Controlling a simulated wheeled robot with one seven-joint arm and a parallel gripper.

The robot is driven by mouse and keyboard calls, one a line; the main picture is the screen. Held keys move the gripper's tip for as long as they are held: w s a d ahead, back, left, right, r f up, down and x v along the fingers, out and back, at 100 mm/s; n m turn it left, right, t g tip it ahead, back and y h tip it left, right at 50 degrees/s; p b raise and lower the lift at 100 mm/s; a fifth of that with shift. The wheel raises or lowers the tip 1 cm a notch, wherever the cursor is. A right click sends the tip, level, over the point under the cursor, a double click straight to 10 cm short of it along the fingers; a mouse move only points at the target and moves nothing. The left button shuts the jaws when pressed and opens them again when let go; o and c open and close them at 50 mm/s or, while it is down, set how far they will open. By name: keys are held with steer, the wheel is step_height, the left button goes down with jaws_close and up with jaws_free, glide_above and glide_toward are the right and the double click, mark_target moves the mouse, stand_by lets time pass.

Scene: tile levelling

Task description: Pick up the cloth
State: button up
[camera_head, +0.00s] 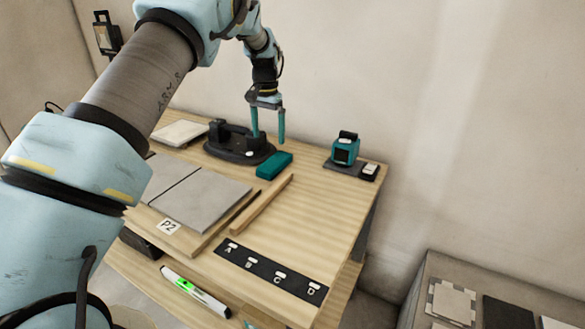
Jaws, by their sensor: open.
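No thing is plainly recognisable as the cloth. A small teal block-like thing (275,165), perhaps the folded cloth, lies on the wooden table to the right of a black device. A pale flat thing (180,132) at the table's back left could also be cloth; I cannot tell. My gripper (268,139) points down with its two teal fingers apart and nothing visible between them. In the picture it is just above the teal thing and in front of the wall. Its exact height is unclear.
The black device (236,148) stands close left of my gripper. Grey tiles (199,192), a wooden strip (261,204) and a black strip marked A to D (271,273) lie nearer. A teal instrument (345,149) stands at the back right. The table's right middle (318,215) is bare.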

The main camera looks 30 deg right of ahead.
mark_target(271, 163)
steer(key=shift+s+d+f+p, duration=0.1)
steer(key=shift+f+p, duration=0.85)
steer(key=shift+f, duration=1.65)
steer(key=shift+s+d+f+p, duration=0.1)
steer(key=shift+f+p, duration=0.85)
steer(key=shift+f, duration=1.6)
steer(key=shift+w, duration=0.1)
steer(key=c, duration=1.1)
